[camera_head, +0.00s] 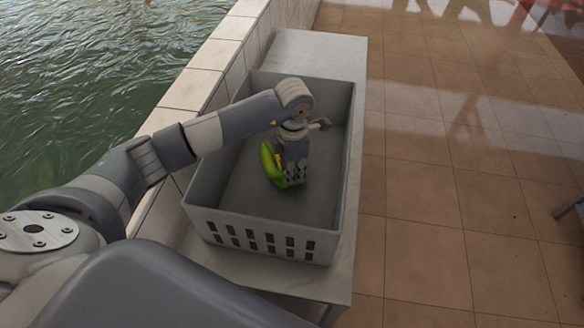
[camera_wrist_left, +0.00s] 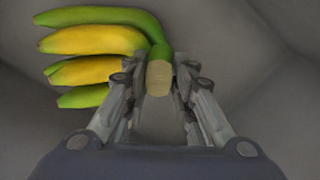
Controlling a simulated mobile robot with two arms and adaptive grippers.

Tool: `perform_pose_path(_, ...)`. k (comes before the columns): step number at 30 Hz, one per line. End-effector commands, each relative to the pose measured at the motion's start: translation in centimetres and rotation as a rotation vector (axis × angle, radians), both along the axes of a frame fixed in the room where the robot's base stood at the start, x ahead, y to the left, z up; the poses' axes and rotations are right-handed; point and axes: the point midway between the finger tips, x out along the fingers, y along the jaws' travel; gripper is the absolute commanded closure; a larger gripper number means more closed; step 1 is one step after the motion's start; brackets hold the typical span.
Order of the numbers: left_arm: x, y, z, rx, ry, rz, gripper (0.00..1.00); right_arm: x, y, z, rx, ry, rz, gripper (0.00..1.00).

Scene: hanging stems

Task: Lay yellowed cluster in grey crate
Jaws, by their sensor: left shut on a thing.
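The grey crate (camera_head: 197,203) has slotted sides and an open top. The yellowed cluster (camera_head: 268,160) is a green and yellow bunch of bananas inside the crate's walls. In the left wrist view the cluster (camera_wrist_left: 95,41) lies to the left of the fingers, its fruits pointing left. My left gripper (camera_head: 291,176) reaches down into the crate and is shut on the cluster's stem end, which shows between the fingertips in the left wrist view (camera_wrist_left: 160,85). I cannot tell whether the cluster touches the crate floor. My right gripper is not in view.
The crate stands on a pale bench (camera_head: 315,52) beside a low tiled wall (camera_head: 205,78). Water (camera_head: 90,70) lies beyond the wall at the left. The tiled floor (camera_head: 440,190) at the right is mostly clear. A dark object (camera_head: 572,207) is at the right edge.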

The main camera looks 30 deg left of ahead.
Motion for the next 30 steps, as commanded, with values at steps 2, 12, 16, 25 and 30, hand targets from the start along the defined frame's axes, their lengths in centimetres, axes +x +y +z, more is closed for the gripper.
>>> perform_pose_path(2, 0.2, 0.0, 0.2, -0.001, -0.006, 0.001, 1.0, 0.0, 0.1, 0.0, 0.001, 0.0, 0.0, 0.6)
perform_pose_path(12, 0.2, 0.0, -0.3, -0.001, -0.006, 0.001, 0.74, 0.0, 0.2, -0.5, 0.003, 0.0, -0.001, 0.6)
perform_pose_path(16, 0.2, 0.0, -0.3, 0.0, -0.006, 0.001, 0.52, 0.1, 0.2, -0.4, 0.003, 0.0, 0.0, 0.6)
perform_pose_path(25, -0.1, 0.0, -0.6, 0.001, 0.004, 0.0, 0.52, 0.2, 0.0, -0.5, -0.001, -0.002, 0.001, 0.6)
perform_pose_path(30, 0.1, 0.0, 1.1, 0.0, -0.004, 0.0, 0.52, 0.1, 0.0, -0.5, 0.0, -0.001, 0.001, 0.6)
